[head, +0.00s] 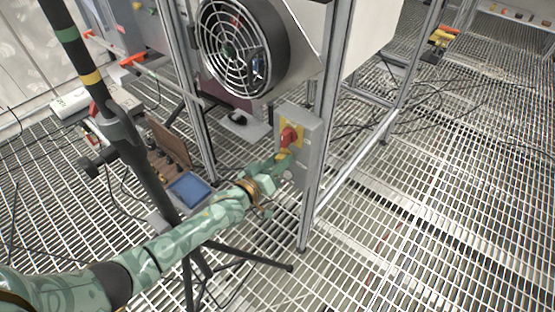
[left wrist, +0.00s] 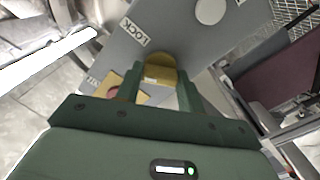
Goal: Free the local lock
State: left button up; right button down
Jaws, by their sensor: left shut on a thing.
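A grey switch box (head: 312,130) is fixed to a metal frame post in the head view. It carries a yellow plate with a red rotary knob (head: 289,137). My left gripper (head: 281,162) is at the box, just below the red knob. In the left wrist view, my left gripper (left wrist: 160,88) is shut on a rounded yellow lock piece (left wrist: 161,68), one green finger on each side. The grey panel (left wrist: 185,40) behind it bears the word LOCK. Part of the yellow plate and red knob (left wrist: 115,92) shows beside the left finger. My right gripper is not in view.
A large round fan (head: 240,50) with a wire guard is above the box. A dark stand pole (head: 140,150) with tripod legs rises near my left arm. A blue tray (head: 190,190) lies on the grating left of the box. The grating on the right is mostly clear.

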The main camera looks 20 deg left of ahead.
pick_arm(q)
jog(key=n, duration=0.5)
jog(key=shift+n+p, duration=0.3)
jog(key=shift+f+n, duration=0.1)
jog(key=shift+n, duration=3)
jog(key=o, duration=1)
